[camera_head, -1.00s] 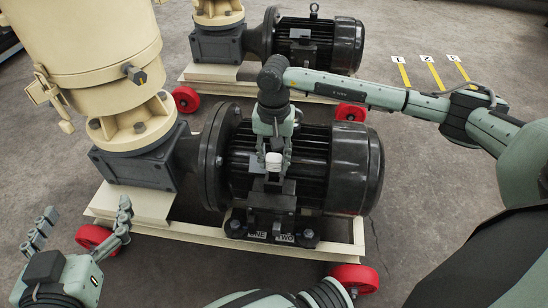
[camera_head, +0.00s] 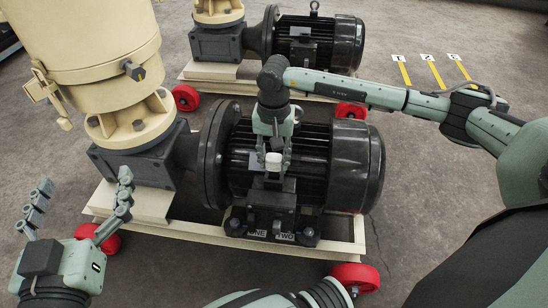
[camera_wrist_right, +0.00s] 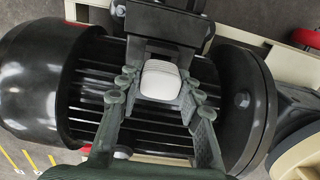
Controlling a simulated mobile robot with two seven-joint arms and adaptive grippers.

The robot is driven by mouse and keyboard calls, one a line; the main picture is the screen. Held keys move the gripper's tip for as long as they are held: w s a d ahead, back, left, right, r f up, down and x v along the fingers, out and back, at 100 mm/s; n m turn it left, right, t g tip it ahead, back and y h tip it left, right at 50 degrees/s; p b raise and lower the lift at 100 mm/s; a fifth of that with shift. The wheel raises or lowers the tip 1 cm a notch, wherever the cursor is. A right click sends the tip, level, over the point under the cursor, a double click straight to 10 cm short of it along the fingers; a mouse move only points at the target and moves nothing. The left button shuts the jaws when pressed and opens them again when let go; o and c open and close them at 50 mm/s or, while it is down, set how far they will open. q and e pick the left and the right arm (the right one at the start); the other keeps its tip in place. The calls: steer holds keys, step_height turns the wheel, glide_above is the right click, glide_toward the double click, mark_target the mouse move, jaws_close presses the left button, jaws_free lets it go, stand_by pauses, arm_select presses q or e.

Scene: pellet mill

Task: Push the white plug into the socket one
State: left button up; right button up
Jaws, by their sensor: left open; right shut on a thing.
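The white plug (camera_head: 274,161) is held between the fingers of my right gripper (camera_head: 274,165), in front of the black motor. In the right wrist view the plug (camera_wrist_right: 160,80) sits between the fingertips, close to a dark box-like part (camera_wrist_right: 165,22). The label ONE (camera_head: 257,233) is on the motor's base, left of the label TWO (camera_head: 284,236). I cannot make out the socket openings, nor whether the plug touches one. My left gripper (camera_head: 84,181) is open and empty at the left, apart from the plug.
The black motor (camera_head: 345,165) stands on a cream frame (camera_head: 185,232) with red wheels (camera_head: 355,276). A cream cylinder (camera_head: 90,50) rises at the left. A second motor (camera_head: 345,45) is behind. Numbered yellow floor strips (camera_head: 434,74) lie at the right, with open floor around them.

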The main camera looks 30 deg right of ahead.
stand_by(0.6)
steer(key=shift+f+b, duration=0.1)
steer(key=shift+b, duration=0.35)
stand_by(0.7)
steer(key=shift+f+b, duration=1.35)
steer(key=shift+b, duration=0.2)
stand_by(1.0)
steer(key=shift+f+b, duration=0.5)
steer(key=shift+b, duration=0.35)
stand_by(1.4)
steer(key=o, duration=1.2)
steer(key=shift+o, duration=0.4)
steer(key=o, duration=0.4)
steer(key=shift+r, duration=0.1)
